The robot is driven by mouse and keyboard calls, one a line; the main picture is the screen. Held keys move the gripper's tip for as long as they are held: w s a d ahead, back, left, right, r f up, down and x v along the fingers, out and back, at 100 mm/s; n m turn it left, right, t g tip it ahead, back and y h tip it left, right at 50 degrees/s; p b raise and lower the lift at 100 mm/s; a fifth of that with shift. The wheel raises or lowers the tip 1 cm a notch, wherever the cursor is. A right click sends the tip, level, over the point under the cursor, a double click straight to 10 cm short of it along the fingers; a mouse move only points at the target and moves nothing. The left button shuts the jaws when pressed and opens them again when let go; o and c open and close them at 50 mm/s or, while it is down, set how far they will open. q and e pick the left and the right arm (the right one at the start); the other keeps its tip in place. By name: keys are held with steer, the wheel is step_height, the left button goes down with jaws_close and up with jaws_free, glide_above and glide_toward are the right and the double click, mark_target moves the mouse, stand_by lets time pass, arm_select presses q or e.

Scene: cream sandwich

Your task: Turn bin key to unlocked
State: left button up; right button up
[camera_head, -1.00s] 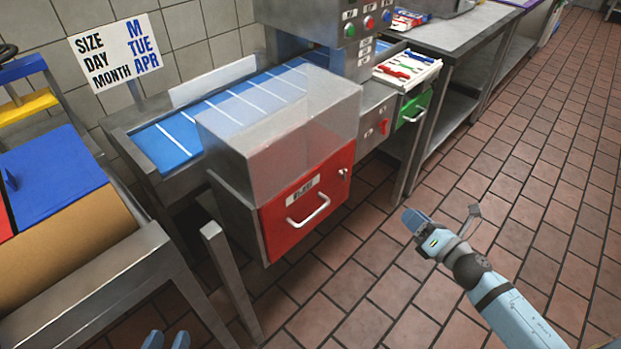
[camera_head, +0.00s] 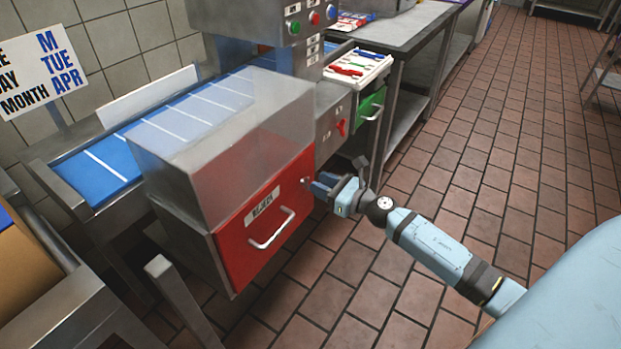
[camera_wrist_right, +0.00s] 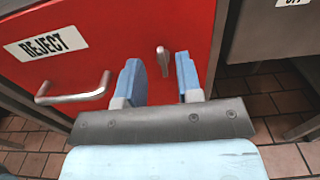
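The red reject bin (camera_head: 237,243) has a "REJECT" label and a silver handle (camera_head: 272,230); its red front also fills the left of the right wrist view (camera_wrist_right: 95,25). The small silver bin key (camera_wrist_right: 163,60) sits near the front's upper right corner, its grip about upright in the wrist view. It shows small in the head view (camera_head: 306,181). My right gripper (camera_head: 322,187) is at the key, its blue fingers apart. In the wrist view the key appears between the fingers (camera_wrist_right: 157,66); I cannot tell whether they touch it. My left gripper is out of view.
A clear cover (camera_head: 220,130) stands above the bin, over a blue conveyor (camera_head: 95,165). A control panel with a red switch (camera_head: 341,128) and a green drawer (camera_head: 371,103) are right of the bin. The tiled floor (camera_head: 480,180) at right is open.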

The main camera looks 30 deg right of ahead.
mark_target(306, 183)
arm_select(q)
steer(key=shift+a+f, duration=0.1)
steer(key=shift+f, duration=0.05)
arm_select(e)
steer(key=x, duration=0.3)
steer(key=shift+w+a, duration=0.15)
steer(key=shift+w, duration=0.1)
jaws_close()
